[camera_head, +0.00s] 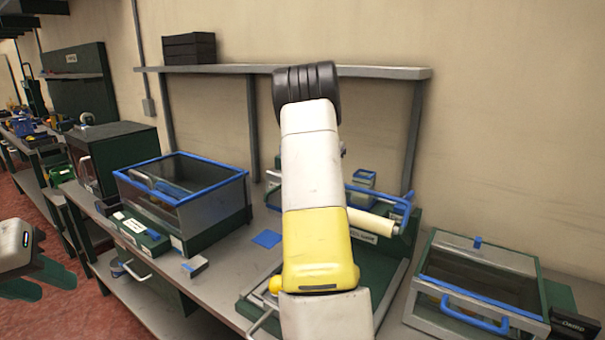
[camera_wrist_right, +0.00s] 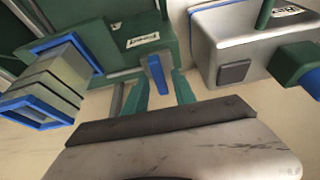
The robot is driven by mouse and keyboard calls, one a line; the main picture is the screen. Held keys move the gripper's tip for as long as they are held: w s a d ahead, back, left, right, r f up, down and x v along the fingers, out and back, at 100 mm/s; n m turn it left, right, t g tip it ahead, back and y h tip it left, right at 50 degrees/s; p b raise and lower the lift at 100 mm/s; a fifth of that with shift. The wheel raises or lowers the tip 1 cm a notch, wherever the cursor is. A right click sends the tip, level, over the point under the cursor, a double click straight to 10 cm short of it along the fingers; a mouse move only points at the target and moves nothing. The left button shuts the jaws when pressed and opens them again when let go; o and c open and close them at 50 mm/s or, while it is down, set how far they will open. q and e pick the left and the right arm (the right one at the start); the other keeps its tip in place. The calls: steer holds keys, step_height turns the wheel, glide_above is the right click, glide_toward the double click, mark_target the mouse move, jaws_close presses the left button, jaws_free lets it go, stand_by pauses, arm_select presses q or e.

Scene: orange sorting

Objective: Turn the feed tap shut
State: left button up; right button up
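In the right wrist view a short blue lever (camera_wrist_right: 158,75), which looks like the feed tap's handle, stands out below a labelled green housing (camera_wrist_right: 125,38). My right gripper (camera_wrist_right: 161,88) has its two green fingers on either side of this lever. The fingers look apart, with the lever between them; whether either touches it is hard to tell. In the head view my right arm covers the right gripper and the tap. My left gripper (camera_head: 52,284) hangs at the left edge of the head view, open and empty, away from the bench.
A blue-rimmed clear bin (camera_head: 215,175) stands left on the grey bench (camera_head: 215,285). A blue-handled lidded box (camera_head: 480,290) stands right. A white roller (camera_head: 370,222) shows behind my arm. A wall shelf (camera_head: 245,69) runs above. A blue-edged stacked piece (camera_wrist_right: 50,85) is left in the wrist view.

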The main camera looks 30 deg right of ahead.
stand_by(0.3)
steer(key=v, duration=0.7)
steer(key=shift+a+r, duration=0.1)
steer(key=shift+r, duration=0.25)
